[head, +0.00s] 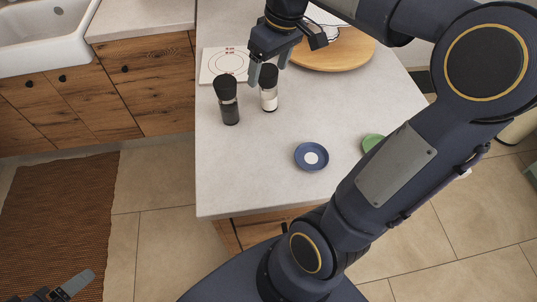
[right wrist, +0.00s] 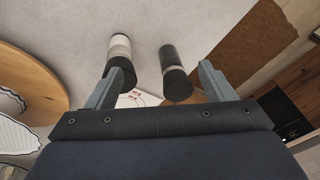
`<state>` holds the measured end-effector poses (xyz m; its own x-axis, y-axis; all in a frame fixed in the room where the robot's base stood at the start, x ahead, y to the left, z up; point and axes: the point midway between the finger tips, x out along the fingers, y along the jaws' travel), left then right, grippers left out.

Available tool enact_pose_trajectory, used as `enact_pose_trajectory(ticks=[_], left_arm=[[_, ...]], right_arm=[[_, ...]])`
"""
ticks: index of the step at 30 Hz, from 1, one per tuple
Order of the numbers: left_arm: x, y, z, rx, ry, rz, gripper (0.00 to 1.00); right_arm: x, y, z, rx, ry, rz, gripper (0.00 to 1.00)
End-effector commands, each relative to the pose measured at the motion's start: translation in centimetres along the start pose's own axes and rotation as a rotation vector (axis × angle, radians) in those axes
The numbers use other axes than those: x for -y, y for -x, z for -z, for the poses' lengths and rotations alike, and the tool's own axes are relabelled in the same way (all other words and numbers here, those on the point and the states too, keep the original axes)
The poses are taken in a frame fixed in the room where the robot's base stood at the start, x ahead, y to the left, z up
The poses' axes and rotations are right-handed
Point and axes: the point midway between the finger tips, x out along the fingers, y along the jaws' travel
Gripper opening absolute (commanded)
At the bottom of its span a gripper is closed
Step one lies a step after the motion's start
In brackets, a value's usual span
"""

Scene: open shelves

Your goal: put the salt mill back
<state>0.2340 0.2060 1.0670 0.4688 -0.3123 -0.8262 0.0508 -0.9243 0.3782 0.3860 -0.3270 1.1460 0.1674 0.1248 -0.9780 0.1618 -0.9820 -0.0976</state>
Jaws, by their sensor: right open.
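The salt mill (head: 269,100), with a black top and pale contents, stands upright on the light worktop. It also shows in the right wrist view (right wrist: 119,46), close to the left finger. The dark pepper mill (head: 229,110) stands to its left, and in the right wrist view (right wrist: 173,72) it lies between the fingers' lines. My right gripper (head: 270,67) is open and empty, just above and behind the salt mill's top; I cannot tell whether it touches. My left gripper (head: 68,292) is partly in view at the bottom left, low over the floor; its jaws are unclear.
A white square card (head: 207,68) with a circle and red marks lies behind the mills. A round wooden board (head: 350,57) is at the back right. A blue round dish (head: 302,163) and a green one (head: 371,141) are nearer. The worktop's front left is clear.

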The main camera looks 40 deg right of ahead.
Motion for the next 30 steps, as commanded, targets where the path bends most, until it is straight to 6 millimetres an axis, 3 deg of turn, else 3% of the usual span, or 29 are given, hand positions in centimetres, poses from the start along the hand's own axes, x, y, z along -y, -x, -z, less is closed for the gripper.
enact_pose_trajectory(ticks=[1, 6, 12, 18, 30], left_arm=[[0.0, 0.0, 0.0, 0.0, 0.0, 0.0, 0.76], [0.0, 0.0, 0.0, 0.0, 0.0, 0.0, 0.76], [0.0, 0.0, 0.0, 0.0, 0.0, 0.0, 0.76], [0.0, 0.0, 0.0, 0.0, 0.0, 0.0, 0.76], [0.0, 0.0, 0.0, 0.0, 0.0, 0.0, 0.76]], right_arm=[[1.8, 0.0, -2.0, -0.047, -0.025, 0.021, 0.76], [7.3, -1.6, -7.7, -0.187, -0.133, 0.098, 0.76], [11.9, -4.9, -12.7, -0.295, -0.244, 0.174, 0.76], [13.6, -6.6, -14.5, -0.333, -0.294, 0.205, 0.76], [13.6, -6.7, -14.6, -0.332, -0.296, 0.206, 0.76]])
